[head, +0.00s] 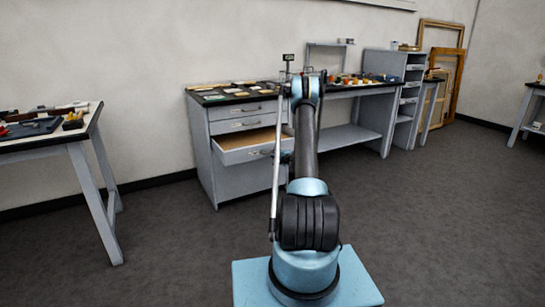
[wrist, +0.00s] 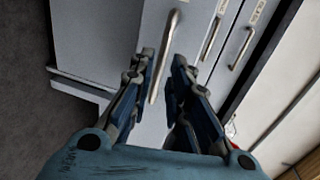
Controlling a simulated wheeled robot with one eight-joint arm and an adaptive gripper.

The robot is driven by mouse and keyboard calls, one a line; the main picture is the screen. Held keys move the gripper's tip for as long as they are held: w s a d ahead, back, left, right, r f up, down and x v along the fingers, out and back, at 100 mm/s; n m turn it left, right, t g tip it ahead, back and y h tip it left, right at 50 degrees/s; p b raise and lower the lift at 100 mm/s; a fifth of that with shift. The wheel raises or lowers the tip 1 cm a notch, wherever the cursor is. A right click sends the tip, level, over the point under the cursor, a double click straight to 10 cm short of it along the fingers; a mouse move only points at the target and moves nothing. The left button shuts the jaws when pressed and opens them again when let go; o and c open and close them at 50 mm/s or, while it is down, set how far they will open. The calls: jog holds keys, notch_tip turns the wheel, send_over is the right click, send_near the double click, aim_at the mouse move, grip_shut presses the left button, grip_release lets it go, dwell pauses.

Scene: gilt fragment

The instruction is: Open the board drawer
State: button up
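A grey drawer cabinet (head: 205,150) stands under the bench by the wall. Its third drawer from the top (head: 245,154) is pulled out, and its pale inside shows. In the wrist view a bar handle (wrist: 171,30) on the nearest drawer front (wrist: 125,25) lies between the fingertips of my gripper (wrist: 163,57). The two fingers are apart, one on each side of the handle, with gaps visible.
Two more handles (wrist: 211,38) (wrist: 241,48) show to the right in the wrist view. Small items lie on the black benchtop (head: 215,100). A table (head: 60,145) stands at left, a grey shelf unit (head: 408,105) at right. The floor (head: 440,220) is clear.

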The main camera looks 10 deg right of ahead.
jog(key=v, duration=0.6)
jog(key=shift+f, duration=0.1)
jog(key=s+a+r+n+g, duration=0.35)
jog(key=s+a+r, duration=0.25)
jog(key=s+r, duration=0.3)
jog(key=s+a+r+n+g, duration=0.2)
jog(key=s+a+r+n, duration=0.2)
jog(key=s+a+r, duration=0.6)
jog(key=s+r+n+g+h, duration=0.1)
jog(key=s+r+n+g, duration=0.15)
jog(key=s, duration=1.15)
jog(key=s+r+n+g+h, duration=0.1)
jog(key=s+r+n+g, duration=0.15)
jog(key=s, duration=1.05)
jog(key=s+d+f+n+g+h, duration=0.1)
jog(key=s+d+f, duration=0.1)
jog(key=s, duration=0.8)
jog(key=s+d+f+n+g+h, duration=0.1)
jog(key=s+f, duration=0.4)
jog(key=s, duration=0.5)
jog(key=shift+s+d+h, duration=0.25)
jog(key=shift+d+h, duration=0.15)
jog(key=shift+d, duration=0.3)
